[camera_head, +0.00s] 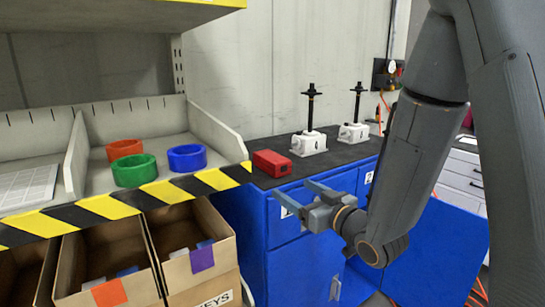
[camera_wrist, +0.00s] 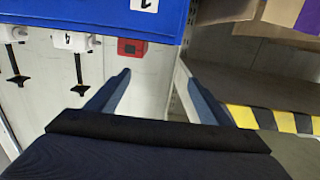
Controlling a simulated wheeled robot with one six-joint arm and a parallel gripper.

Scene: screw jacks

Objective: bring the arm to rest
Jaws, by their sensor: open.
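My gripper (camera_head: 291,192) is open and empty in the head view, in front of the blue cabinet (camera_head: 305,262) and below its dark top. My arm comes down from the upper right to it. In the wrist view the two fingers of my gripper (camera_wrist: 154,72) stand wide apart with nothing between them. Two screw jacks with white bases and black spindles, a nearer one (camera_head: 308,143) and a farther one (camera_head: 353,132), stand upright on the cabinet top. The wrist view shows the scene upside down.
A red box (camera_head: 271,163) sits near the left end of the cabinet top. To the left, a shelf with a striped edge (camera_head: 100,207) holds an orange ring (camera_head: 124,149), a green ring (camera_head: 134,171) and a blue ring (camera_head: 187,158). Open cardboard boxes (camera_head: 170,298) stand below.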

